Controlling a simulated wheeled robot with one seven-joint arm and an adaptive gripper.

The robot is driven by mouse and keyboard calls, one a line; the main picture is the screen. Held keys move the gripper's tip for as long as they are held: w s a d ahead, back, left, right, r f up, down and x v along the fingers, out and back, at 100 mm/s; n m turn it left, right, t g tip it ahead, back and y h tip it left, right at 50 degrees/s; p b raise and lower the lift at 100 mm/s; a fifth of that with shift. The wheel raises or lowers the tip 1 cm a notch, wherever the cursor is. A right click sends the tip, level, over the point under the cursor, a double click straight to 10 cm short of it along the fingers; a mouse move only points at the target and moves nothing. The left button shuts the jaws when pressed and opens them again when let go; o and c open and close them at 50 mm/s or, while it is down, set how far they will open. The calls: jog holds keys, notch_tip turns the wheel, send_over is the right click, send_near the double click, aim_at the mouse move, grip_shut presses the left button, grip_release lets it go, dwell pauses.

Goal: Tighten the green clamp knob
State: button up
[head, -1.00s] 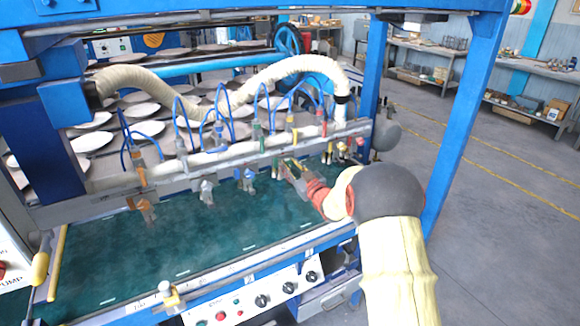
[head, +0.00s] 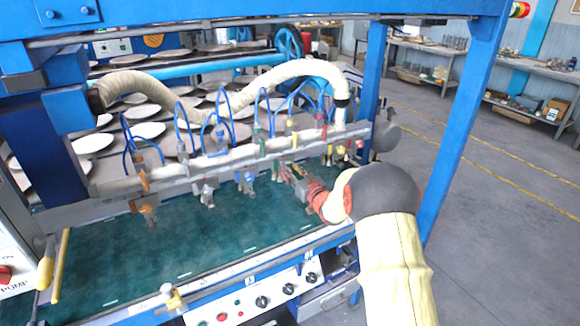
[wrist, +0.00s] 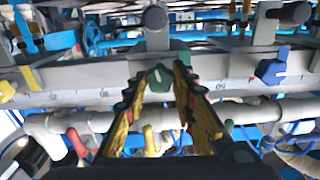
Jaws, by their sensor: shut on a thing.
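The green clamp knob (wrist: 160,77) is on the bar ahead, between my two finger tips in the wrist view. It has a pale line on its face. My gripper (wrist: 157,85) is shut on the knob, one dark-toothed finger on either side. In the head view my gripper (head: 288,174) reaches the clamp bar (head: 215,163) from the right, and the green knob cannot be made out there.
A blue knob (wrist: 272,68) is on the same bar to the right, and a yellow knob (wrist: 7,91) is at the far left. A white pipe (wrist: 240,112) and blue hoses lie close by. The green bed (head: 200,255) below is mostly clear.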

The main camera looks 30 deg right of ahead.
jog(key=m+p, duration=0.3)
jog(key=m, duration=0.2)
jog(key=shift+m, duration=0.3)
jog(key=m+p, duration=0.3)
jog(key=m, duration=0.2)
jog(key=m+p, duration=0.3)
jog(key=m, duration=0.2)
jog(key=shift+m, duration=0.4)
jog(key=shift+f+m+p, duration=0.1)
jog(key=shift+m+p, duration=0.75)
jog(key=shift+m, duration=1.25)
jog(key=o, duration=1.2)
jog(key=shift+c, duration=0.2)
